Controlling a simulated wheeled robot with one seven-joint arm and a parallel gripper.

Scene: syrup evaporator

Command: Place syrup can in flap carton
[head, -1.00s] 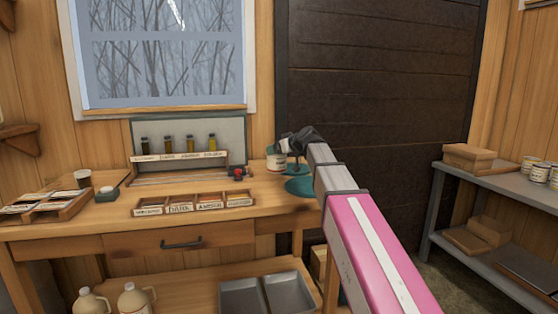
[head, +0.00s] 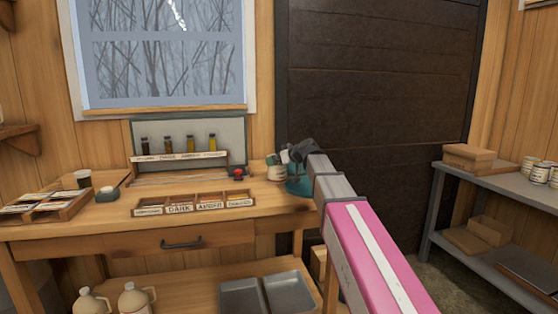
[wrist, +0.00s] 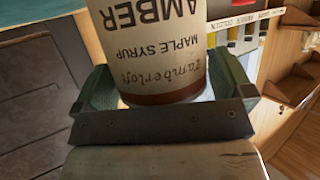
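The syrup can (head: 274,171) is cream with a brown band. Its label, upside down in the wrist view (wrist: 155,50), reads AMBER MAPLE SYRUP. My gripper (head: 287,157) has its two green fingers on either side of the can, shut on it, at the bench's right end. In the wrist view my gripper (wrist: 165,88) frames one end of the can, and the other end is cut off. I cannot tell whether the can clears the bench. Which box is the flap carton is unclear; an open cardboard box (head: 490,231) sits on the right rack's lower shelf.
A teal round thing (head: 299,187) lies on the wooden bench (head: 100,232) beside the can. A labelled divided tray (head: 194,206) and a bottle rack (head: 180,158) stand to the left. The grey rack (head: 515,187) at right holds a cardboard box (head: 468,158) and several cans.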

